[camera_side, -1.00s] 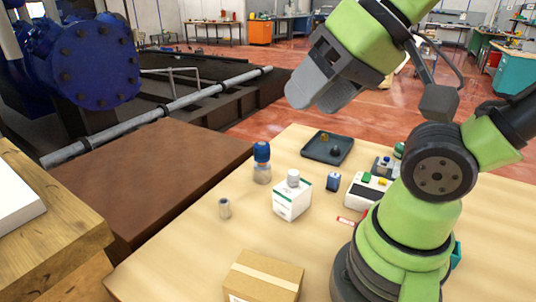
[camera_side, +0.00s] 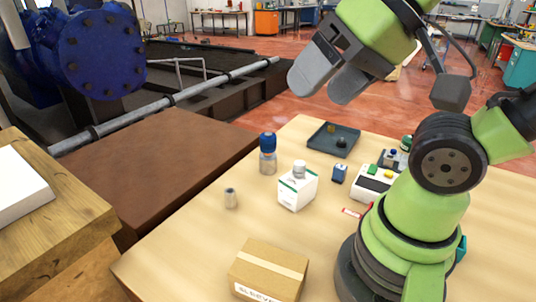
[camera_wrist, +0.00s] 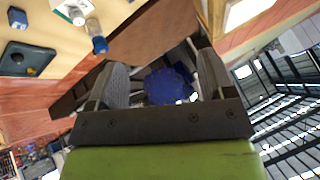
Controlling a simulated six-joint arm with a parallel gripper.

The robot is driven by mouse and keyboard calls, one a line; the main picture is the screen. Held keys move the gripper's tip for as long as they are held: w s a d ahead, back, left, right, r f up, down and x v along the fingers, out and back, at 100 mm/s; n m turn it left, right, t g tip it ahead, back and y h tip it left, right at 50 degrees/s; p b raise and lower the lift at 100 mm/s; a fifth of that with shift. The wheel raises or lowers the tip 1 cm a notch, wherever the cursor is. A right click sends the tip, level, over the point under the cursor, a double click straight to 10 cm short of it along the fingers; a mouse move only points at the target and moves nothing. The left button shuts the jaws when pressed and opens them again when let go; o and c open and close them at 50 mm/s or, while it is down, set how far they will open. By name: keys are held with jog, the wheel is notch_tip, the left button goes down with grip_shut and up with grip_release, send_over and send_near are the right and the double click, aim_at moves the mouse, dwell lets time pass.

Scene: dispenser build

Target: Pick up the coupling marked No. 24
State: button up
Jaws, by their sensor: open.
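My gripper (camera_side: 325,88) is raised high above the table, open and empty, with its two grey fingers apart. In the wrist view the fingers (camera_wrist: 162,80) frame only the distant background. No marking No. 24 can be read in either view, so I cannot tell for certain which thing is the coupling. A small grey metallic cylinder (camera_side: 231,199) stands upright on the table, left of a white box (camera_side: 297,190). It is well below and apart from my gripper; its face is too small to read.
A blue-capped bottle (camera_side: 268,158) stands behind the white box, which carries a white cap (camera_side: 299,168). A cardboard box (camera_side: 262,264) is at the front. A dark tray (camera_side: 318,141), a small blue block (camera_side: 339,173) and a button box (camera_side: 367,190) lie to the right. The left table area is clear.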

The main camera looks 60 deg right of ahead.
jog(key=n+g+h, duration=0.2)
jog(key=n+g, duration=0.3)
jog(key=g, duration=0.2)
send_over(268, 135)
jog(key=f, duration=1.5)
jog(key=shift+s+d, duration=0.15)
jog(key=shift+s, duration=0.05)
notch_tip(268, 135, down, 4)
jog(key=shift+r, duration=0.2)
jog(key=shift+w+f, duration=0.1)
jog(key=shift+f, duration=3)
jog(key=shift+r, duration=0.1)
jog(key=c, duration=1.3)
jog(key=shift+c, duration=0.2)
